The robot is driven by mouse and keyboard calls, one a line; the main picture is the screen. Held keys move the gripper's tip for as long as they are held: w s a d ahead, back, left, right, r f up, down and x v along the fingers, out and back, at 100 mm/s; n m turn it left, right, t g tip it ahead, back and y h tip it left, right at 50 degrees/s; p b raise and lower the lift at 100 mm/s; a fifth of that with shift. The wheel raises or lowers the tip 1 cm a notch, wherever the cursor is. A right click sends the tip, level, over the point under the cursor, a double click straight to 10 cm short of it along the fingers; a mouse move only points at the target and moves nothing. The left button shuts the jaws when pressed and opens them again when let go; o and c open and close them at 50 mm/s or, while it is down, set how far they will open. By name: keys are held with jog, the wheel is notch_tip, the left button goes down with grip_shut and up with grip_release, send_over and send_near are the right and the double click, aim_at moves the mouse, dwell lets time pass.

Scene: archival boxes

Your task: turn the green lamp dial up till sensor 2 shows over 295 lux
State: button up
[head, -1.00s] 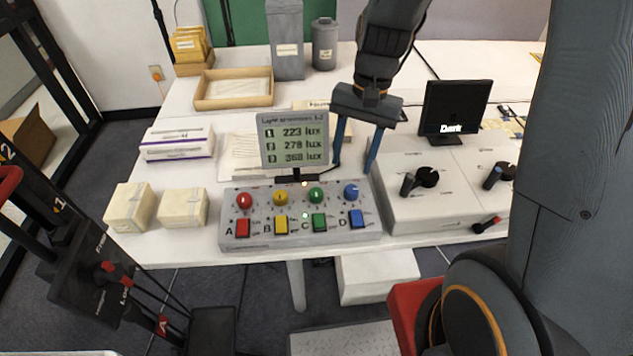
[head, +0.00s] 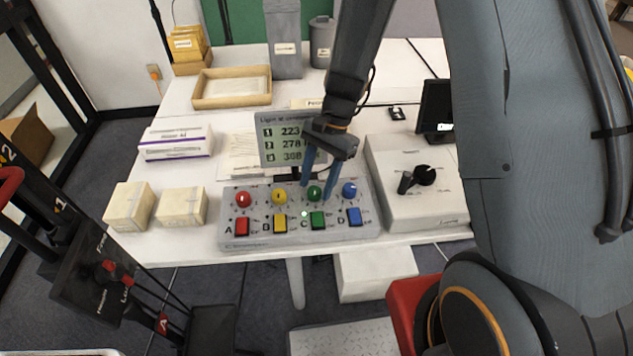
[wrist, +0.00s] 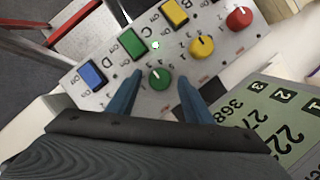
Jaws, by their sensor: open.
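The green dial (head: 314,193) sits on the grey lamp panel (head: 262,238), between the yellow dial (head: 279,197) and the blue dial (head: 349,190). My gripper (head: 316,195) is open above the panel, with its blue fingers on either side of the green dial. In the wrist view the green dial (wrist: 159,78) shows between the fingertips; whether they touch it I cannot tell. A small green light is lit by the green button (head: 318,221). The light sensor display (head: 262,142) reads 223, 278 and about 368; my gripper partly covers it in the head view.
The red dial (head: 243,199) is at the panel's left end. Red, yellow and blue buttons sit in the row below the dials. A white device with a black knob (head: 424,176) stands to the right. Two cream boxes (head: 181,207) stand on the left.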

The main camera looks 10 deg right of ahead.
jog(key=shift+s+a+f, duration=0.1)
jog(key=shift+f, duration=0.25)
jog(key=c, duration=1)
jog(key=m+t, duration=0.1)
jog(key=m, duration=0.2)
jog(key=shift+s+m+y, duration=0.1)
jog(key=shift+m+y, duration=0.2)
jog(key=shift+s+m+t+b, duration=0.15)
jog(key=shift+m+t, duration=0.3)
jog(key=shift+m, duration=0.55)
jog(key=shift+w+m+t+b, duration=0.15)
jog(key=shift+m+t, duration=0.3)
jog(key=shift+m, duration=0.55)
jog(key=shift+s, duration=0.1)
jog(key=shift+y, duration=0.3)
